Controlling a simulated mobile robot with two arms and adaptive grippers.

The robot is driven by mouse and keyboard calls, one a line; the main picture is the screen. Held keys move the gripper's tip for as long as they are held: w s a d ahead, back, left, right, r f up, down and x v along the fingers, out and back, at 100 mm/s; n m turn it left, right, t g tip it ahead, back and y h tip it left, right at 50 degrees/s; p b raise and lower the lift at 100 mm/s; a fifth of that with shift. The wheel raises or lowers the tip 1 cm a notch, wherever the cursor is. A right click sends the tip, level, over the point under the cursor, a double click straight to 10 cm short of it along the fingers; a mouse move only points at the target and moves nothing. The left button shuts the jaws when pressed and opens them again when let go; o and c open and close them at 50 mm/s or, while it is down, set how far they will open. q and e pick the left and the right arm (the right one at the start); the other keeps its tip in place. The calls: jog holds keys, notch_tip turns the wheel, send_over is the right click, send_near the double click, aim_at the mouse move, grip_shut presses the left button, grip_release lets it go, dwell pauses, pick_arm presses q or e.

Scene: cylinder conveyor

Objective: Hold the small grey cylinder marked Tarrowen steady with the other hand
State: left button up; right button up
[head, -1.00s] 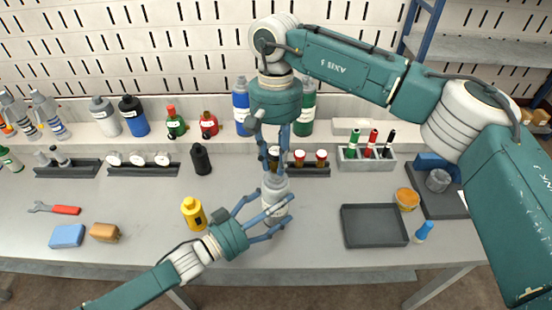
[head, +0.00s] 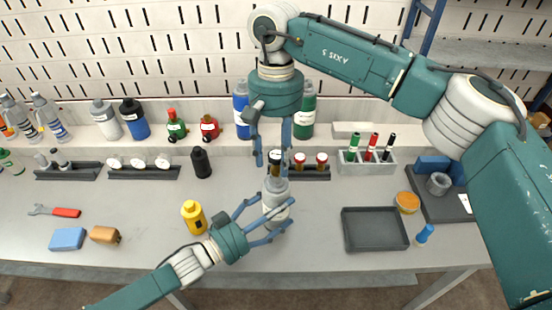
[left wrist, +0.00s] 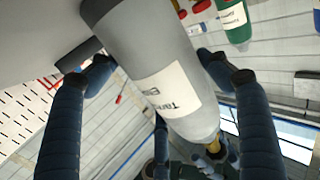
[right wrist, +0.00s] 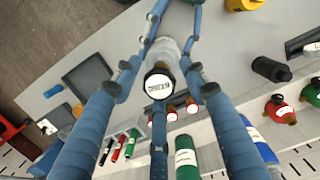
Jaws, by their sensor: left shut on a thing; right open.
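The small grey cylinder (head: 275,202) stands upright on the bench. My left gripper (head: 264,221) is shut around its body from the front left. In the left wrist view the cylinder (left wrist: 143,50) fills the middle, with a white, partly readable label turned upside down and a brass-coloured part at its end. My right gripper (head: 272,150) is open and points down just above the cylinder's top. In the right wrist view its fingers are spread around a round white disc with a dark rim (right wrist: 158,85), at the cylinder's upper end; the print on it is too small to read.
A yellow bottle (head: 194,217) stands left of the cylinder. An empty dark tray (head: 375,245) lies to the right. Taller bottles (head: 304,118) line the back ledge. Bench between cylinder and tray is clear.

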jog(key=m, duration=0.5)
jog(key=shift+y, duration=0.3)
jog(key=shift+m, duration=0.4)
jog(key=m, duration=0.3)
jog(key=shift+m+t+y, duration=0.3)
jog(key=shift+m+t, duration=0.1)
jog(key=shift+m, duration=1.1)
jog(key=shift+m, duration=1.1)
jog(key=m, duration=0.3)
jog(key=shift+m+t, duration=0.3)
jog(key=shift+m, duration=0.1)
